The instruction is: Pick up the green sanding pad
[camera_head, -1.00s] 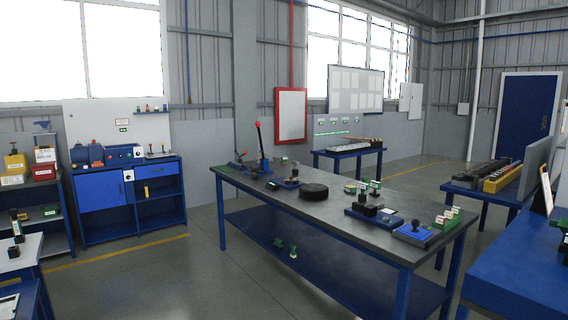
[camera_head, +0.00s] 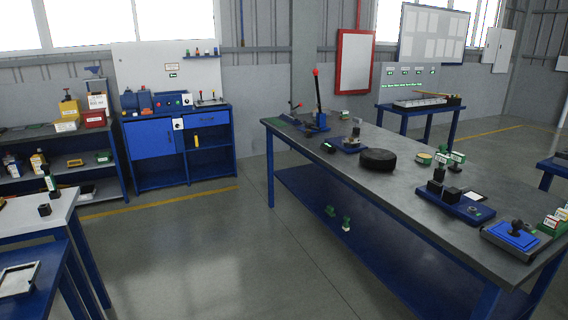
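I cannot tell for sure which item is the green sanding pad. Several small green items show in the camera_head view. A green block (camera_head: 103,157) lies on the left shelf unit. Two small green items (camera_head: 346,223) are on the lower shelf of the long workbench. A flat green-edged item (camera_head: 344,115) lies at the workbench's far end. A round yellow-green piece (camera_head: 424,159) lies on its top. Neither of my grippers is in view.
The long workbench (camera_head: 400,182) runs along the right, with a black disc (camera_head: 378,160) and fixtures on it. A blue cabinet (camera_head: 153,143) stands at the back wall. A white-topped table (camera_head: 22,228) is at left. The floor (camera_head: 215,250) between is clear.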

